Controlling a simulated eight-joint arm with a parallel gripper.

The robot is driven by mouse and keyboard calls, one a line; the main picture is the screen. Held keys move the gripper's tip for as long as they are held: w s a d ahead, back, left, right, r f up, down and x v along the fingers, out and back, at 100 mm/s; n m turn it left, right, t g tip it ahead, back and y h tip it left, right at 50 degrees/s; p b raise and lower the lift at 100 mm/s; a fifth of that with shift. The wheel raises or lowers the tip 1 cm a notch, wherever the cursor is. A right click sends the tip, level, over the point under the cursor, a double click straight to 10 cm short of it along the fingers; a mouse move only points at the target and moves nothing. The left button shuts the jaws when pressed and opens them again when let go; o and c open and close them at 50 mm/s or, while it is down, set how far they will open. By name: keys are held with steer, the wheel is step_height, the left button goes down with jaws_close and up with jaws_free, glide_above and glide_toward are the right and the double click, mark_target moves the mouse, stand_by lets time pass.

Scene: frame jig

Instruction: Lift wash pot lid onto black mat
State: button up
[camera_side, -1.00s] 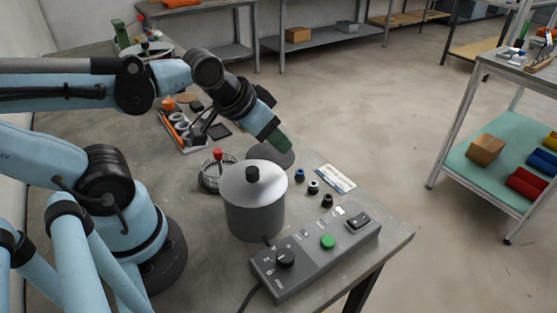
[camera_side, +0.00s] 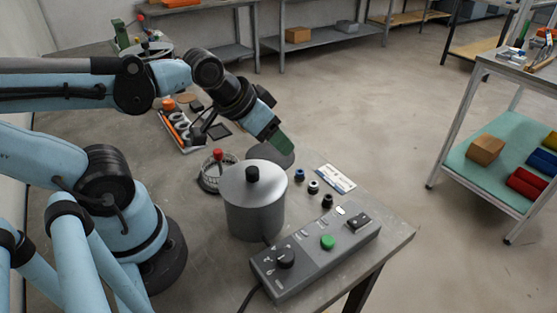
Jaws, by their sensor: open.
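The wash pot (camera_side: 255,215) is a grey metal cylinder standing upright near the table's middle. Its lid (camera_side: 236,184), silvery with a black knob on top, sits on the pot. A round dark mat (camera_side: 287,160) lies flat on the table just behind the pot, partly hidden by the pot and my gripper; it looks like the black mat. My gripper (camera_side: 282,144), with green fingertips, is tilted down over the far edge of this mat, behind the lid and apart from the knob. It is open and no object shows in it.
A grey control box (camera_side: 315,252) with a green button stands in front of the pot. A wire basket (camera_side: 209,182) with a red-knobbed item is at the pot's left. Several small dark fittings (camera_side: 313,187) and a card (camera_side: 336,178) lie to the right. A parts tray (camera_side: 181,132) lies behind.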

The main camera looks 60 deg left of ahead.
step_height(320, 180, up, 9)
steer(key=g, duration=0.7)
glide_above(252, 169)
steer(key=f, duration=0.6)
steer(key=shift+w+f, duration=0.1)
steer(key=shift+w, duration=0.2)
steer(key=shift+s+f, duration=0.15)
steer(key=shift+f, duration=1.2)
steer(key=shift+s+f, duration=0.15)
steer(key=shift+f, duration=1.2)
steer(key=shift+c, duration=0.3)
jaws_close()
steer(key=shift+r, duration=0.15)
